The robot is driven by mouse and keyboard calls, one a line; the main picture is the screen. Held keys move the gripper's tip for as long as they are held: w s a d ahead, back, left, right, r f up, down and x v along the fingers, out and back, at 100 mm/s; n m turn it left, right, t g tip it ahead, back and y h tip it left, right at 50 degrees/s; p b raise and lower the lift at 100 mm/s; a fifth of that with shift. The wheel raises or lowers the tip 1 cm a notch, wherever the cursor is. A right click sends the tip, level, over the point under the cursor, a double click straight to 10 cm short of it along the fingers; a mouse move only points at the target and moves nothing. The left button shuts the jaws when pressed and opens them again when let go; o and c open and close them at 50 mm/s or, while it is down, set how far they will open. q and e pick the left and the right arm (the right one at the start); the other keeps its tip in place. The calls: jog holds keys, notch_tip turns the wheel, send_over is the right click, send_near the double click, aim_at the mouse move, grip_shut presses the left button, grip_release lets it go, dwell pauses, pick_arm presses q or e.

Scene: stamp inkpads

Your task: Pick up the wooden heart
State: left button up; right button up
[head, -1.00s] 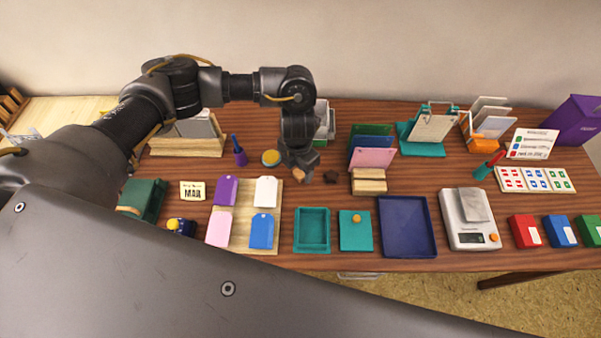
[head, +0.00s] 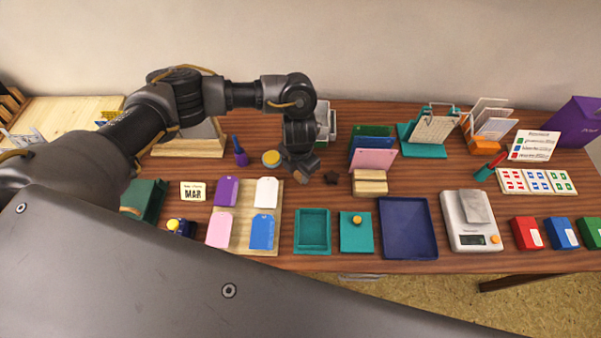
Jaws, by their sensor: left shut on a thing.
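My left gripper (head: 302,174) points down over the table, behind the teal open box. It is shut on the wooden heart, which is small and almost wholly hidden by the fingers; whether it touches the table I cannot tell. A small dark brown piece (head: 331,177), like a star, lies just to the right of the gripper, apart from it. My right gripper is not in view.
A round yellow-topped tin (head: 271,158) stands close left of the gripper. A teal open box (head: 312,230) and a teal lid with a knob (head: 356,232) lie in front. A wooden holder with coloured cards (head: 370,186) is at right. The navy tray (head: 408,228) is empty.

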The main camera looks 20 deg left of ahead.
pick_arm(q)
jog(key=shift+r, duration=0.45)
notch_tip(320, 180, up, 3)
jog(key=shift+w+f+p, duration=0.1)
jog(key=shift+p, duration=0.25)
jog(key=s+d+r+b, duration=0.1)
jog(key=s+d+r, duration=0.3)
jog(key=d+r, duration=0.15)
jog(key=s+d+r+b, duration=0.2)
jog(key=s+d+r, duration=0.15)
jog(key=d, duration=0.35)
notch_tip(320, 180, up, 3)
jog(key=m, duration=1.3)
send_over(299, 174)
jog(key=s+d, duration=0.2)
jog(key=s, duration=0.3)
jog(key=s+a+r+m, duration=0.2)
jog(key=a+m, duration=0.3)
jog(key=m, duration=0.3)
jog(key=s+a+r+m, duration=0.1)
jog(key=a+r+m, duration=0.1)
jog(key=a+m, duration=0.4)
jog(key=m, duration=0.3)
jog(key=shift+s, duration=0.35)
